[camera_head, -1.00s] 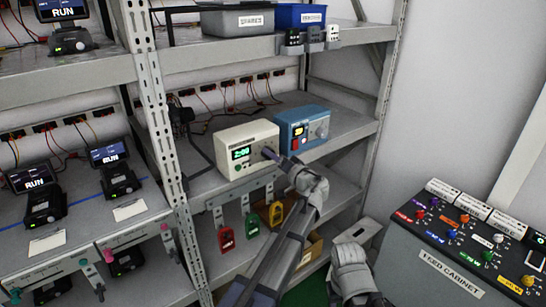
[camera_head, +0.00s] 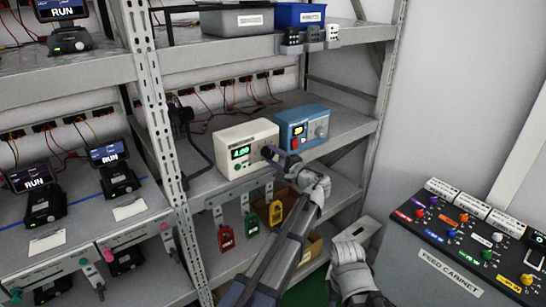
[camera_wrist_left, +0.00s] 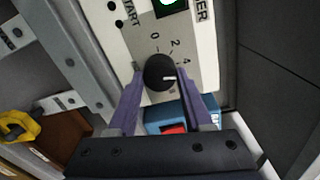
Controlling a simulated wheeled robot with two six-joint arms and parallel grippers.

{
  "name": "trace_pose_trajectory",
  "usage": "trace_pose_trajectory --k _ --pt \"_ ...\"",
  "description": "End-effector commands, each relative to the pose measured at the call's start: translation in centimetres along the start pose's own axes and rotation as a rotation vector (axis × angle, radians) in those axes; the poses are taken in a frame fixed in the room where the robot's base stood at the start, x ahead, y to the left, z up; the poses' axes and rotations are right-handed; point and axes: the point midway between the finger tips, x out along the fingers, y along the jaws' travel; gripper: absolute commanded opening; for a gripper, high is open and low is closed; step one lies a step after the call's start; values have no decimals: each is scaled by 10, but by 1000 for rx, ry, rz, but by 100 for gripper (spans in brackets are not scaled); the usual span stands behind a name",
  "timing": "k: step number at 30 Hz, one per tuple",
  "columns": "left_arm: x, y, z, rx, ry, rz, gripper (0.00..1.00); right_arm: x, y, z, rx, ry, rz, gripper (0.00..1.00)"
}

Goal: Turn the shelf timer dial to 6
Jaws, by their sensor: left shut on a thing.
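The shelf timer (camera_head: 238,152) is a cream box on the middle shelf, and its green display (camera_head: 241,151) reads 4:00. In the left wrist view its black dial (camera_wrist_left: 158,70) has a white pointer mark aimed right, close to the printed 4. The marks 0, 2 and 4 show; the rest of the scale is hidden. My left gripper (camera_head: 270,153) is at the timer's front, its purple fingers (camera_wrist_left: 162,82) shut around the dial from both sides. My right forearm (camera_head: 350,270) shows low in the head view, but its fingers do not.
A blue box (camera_head: 302,128) with a knob stands directly right of the timer. Red, green and yellow tags (camera_head: 252,224) hang from the shelf edge below. A perforated post (camera_head: 160,130) rises at left. A feed cabinet (camera_head: 450,262) with several knobs stands at lower right.

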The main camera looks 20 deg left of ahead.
Motion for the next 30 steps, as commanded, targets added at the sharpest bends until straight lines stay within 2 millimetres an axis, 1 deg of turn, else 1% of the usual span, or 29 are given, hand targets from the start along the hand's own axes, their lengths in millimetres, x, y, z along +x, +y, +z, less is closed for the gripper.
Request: trace_pose_trajectory --k 6,15,21,30 --pt "-1 2 -1 188 -6 5 0 1 0 0 0 0 0 50" --pt "-1 2 0 388 -15 6 0 2 0 0 0 0 0 50" --pt "-1 2 0 466 -18 8 0 3 0 0 0 0 0 50" --pt "-1 2 0 509 -20 8 0 3 0 0 0 0 0 50"
